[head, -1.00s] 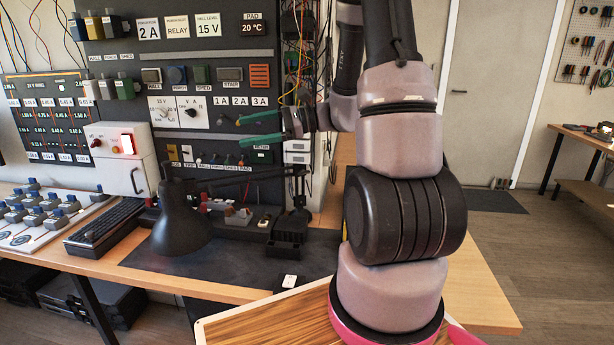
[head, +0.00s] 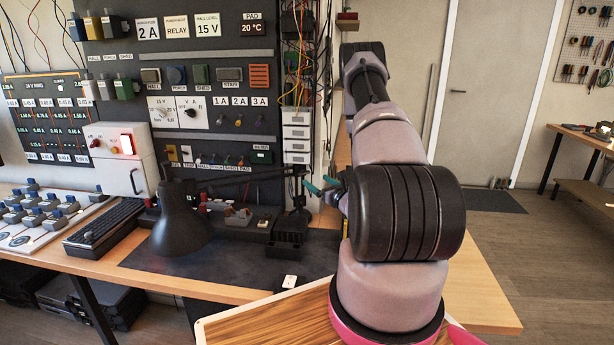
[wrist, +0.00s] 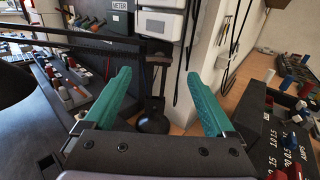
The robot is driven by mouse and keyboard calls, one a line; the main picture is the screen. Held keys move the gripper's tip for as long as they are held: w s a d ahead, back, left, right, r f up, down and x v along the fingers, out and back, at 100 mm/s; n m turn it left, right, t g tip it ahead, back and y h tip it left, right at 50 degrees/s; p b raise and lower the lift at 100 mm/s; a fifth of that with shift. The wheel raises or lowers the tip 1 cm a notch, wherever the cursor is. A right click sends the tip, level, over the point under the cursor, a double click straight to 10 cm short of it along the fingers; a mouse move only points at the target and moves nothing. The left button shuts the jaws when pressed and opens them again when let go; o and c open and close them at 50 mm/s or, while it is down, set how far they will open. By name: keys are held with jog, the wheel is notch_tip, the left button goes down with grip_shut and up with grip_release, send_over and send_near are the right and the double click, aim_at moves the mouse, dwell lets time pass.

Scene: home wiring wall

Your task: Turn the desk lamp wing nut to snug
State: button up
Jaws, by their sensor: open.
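The black desk lamp has its shade (head: 181,225) hanging at the left and a long arm (head: 235,180) running right to an upright post beside the wall panel. In the wrist view the lamp arm (wrist: 95,43) comes in from the left, and the post stands on a dark round base (wrist: 152,117). The joint at the post top lies between and beyond my fingertips; I cannot make out the wing nut clearly. My gripper (head: 318,187) is just right of the post in the head view. Its teal fingers are apart and empty in the wrist view (wrist: 158,72).
The wall panel (head: 225,130) with switches and labels stands behind the lamp. White boxes (head: 296,131) and hanging wires are close to the gripper. A dark mat (head: 235,262) covers part of the desk.

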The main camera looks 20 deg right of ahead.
aim_at(303, 172)
jog(key=w, duration=0.7)
jog(key=shift+w+a, duration=0.25)
jog(key=shift+a, duration=0.15)
jog(key=c, duration=1.4)
